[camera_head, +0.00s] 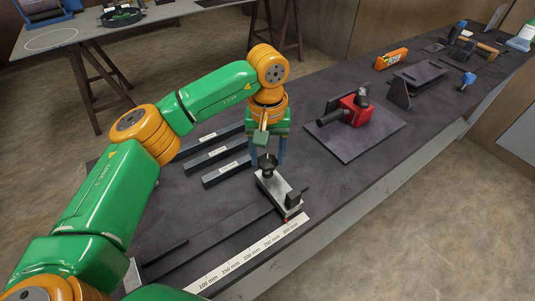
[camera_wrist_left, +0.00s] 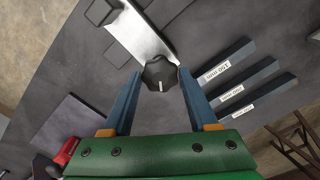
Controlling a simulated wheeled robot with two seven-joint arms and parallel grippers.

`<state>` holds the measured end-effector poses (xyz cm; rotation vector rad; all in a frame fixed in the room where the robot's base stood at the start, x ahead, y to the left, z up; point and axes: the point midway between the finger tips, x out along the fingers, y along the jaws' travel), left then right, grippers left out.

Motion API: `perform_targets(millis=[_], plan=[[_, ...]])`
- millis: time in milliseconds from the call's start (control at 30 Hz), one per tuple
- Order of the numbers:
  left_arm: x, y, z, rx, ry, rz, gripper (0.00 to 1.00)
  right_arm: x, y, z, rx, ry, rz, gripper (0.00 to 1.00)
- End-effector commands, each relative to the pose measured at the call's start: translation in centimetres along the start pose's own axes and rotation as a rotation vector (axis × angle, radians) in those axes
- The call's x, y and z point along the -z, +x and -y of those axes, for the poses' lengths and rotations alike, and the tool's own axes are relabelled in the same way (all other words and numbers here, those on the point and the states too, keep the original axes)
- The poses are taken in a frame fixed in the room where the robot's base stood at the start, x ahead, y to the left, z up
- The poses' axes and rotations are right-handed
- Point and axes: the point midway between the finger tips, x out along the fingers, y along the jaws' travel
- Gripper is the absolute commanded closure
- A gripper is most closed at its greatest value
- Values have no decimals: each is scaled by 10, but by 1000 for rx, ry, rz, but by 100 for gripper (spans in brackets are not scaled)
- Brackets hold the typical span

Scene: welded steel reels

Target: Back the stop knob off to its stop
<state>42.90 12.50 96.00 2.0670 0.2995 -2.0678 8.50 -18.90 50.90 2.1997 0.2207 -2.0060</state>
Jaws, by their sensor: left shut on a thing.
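The stop knob (camera_head: 268,161) is a dark lobed knob on one end of a silver stop block (camera_head: 277,190). In the left wrist view the knob (camera_wrist_left: 160,74) shows from above, with a pale mark on its face, at the end of the silver plate (camera_wrist_left: 143,36). My left gripper (camera_head: 268,157) points down over it, its blue fingers on both sides of the knob and shut on it. The fingers also show in the left wrist view (camera_wrist_left: 159,76). The stop block sits at the end of a dark rail (camera_head: 225,234). My right gripper is not in view.
Several dark labelled bars (camera_head: 211,155) lie left of the knob. A white millimetre scale (camera_head: 250,257) runs along the front. A red clamp-like tool (camera_head: 355,108) stands on a plate to the right.

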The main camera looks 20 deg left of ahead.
Motion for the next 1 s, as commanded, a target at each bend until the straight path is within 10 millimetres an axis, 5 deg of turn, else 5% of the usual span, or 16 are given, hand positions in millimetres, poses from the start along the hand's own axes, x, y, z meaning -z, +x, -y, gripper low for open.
perform_targets(millis=[1000], plan=[[1,-1,0,-2,-947,-3,96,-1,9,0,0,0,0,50]])
